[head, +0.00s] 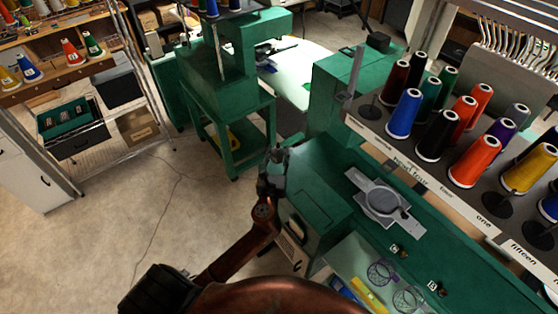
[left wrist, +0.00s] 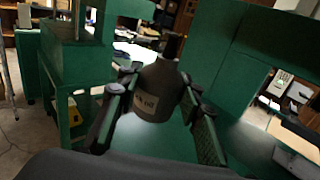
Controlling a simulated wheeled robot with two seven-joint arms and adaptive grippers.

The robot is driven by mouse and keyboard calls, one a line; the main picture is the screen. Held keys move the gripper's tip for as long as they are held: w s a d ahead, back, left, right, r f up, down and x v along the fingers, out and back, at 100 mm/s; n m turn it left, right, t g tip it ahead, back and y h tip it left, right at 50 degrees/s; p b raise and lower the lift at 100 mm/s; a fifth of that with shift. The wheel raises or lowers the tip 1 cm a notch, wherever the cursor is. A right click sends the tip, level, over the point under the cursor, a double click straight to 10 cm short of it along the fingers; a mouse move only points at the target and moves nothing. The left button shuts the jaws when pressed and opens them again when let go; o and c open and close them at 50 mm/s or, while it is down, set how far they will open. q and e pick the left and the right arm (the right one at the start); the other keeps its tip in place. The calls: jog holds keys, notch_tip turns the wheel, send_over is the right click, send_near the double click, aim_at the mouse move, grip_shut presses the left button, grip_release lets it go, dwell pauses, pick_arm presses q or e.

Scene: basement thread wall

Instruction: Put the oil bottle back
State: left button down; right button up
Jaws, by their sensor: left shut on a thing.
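The oil bottle is a dark grey bottle with a narrow neck and a pale label, seen upright in the left wrist view (left wrist: 158,90). My left gripper (left wrist: 155,108) is shut on it, one finger on each side of its body. In the head view my left gripper (head: 273,168) is at the near left corner of the green machine table, and the bottle in it is small and hard to make out. The bottle's underside is hidden. My right gripper is not in view.
A green machine bed (head: 330,160) lies to the right of the gripper, with a grey round hoop (head: 384,201) on it. A rack (head: 440,150) of coloured thread cones stands beyond. Another green machine (head: 230,60) stands behind. Open floor (head: 150,210) lies to the left.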

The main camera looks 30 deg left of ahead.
aim_at(279, 165)
pick_arm(q)
jog(key=shift+w+a+f, duration=0.25)
jog(key=shift+w+f, duration=0.35)
jog(key=shift+f, duration=0.2)
jog(key=shift+w+a+f, duration=0.1)
jog(key=shift+w+f, duration=0.15)
jog(key=shift+f, duration=0.05)
notch_tip(279, 165, down, 3)
jog(key=shift+f+b, duration=0.1)
jog(key=shift+b, duration=0.55)
jog(key=shift+f, duration=0.15)
jog(key=c, duration=1.7)
grip_release()
jog(key=o, duration=0.3)
jog(key=shift+o, duration=0.2)
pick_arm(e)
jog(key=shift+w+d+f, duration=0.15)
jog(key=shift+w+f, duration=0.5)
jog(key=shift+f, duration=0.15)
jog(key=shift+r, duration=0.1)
